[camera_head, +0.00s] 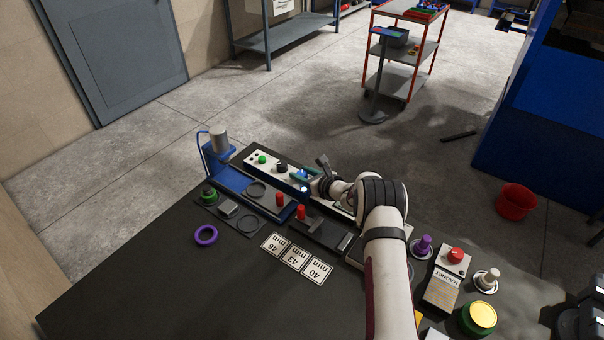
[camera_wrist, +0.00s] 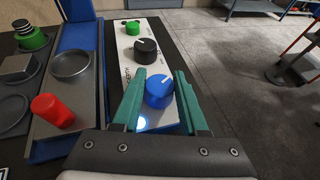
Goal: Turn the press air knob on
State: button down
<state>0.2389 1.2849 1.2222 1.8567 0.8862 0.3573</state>
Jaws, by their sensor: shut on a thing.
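A white control panel (camera_head: 270,163) stands at the far side of the table and carries a green button (camera_wrist: 133,27), a black knob (camera_wrist: 146,50) and a blue knob (camera_wrist: 159,92). My gripper (camera_wrist: 160,84) has its teal fingers on both sides of the blue knob and is shut on it. The knob's white mark points toward its far right edge in the wrist view. A lit white-blue lamp (camera_wrist: 142,122) shows beside the near finger. The panel's lettering is too small to read, so I cannot tell which knob is labelled air.
A purple ring (camera_head: 205,235) and number cards (camera_head: 294,258) lie on the table. A magnet box (camera_head: 443,290) stands at the right. The front left table is clear.

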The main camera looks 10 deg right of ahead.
jog(key=shift+m+h, duration=0.3)
jog(key=shift+c, duration=2.2)
grip_release()
jog(key=v, duration=1.6)
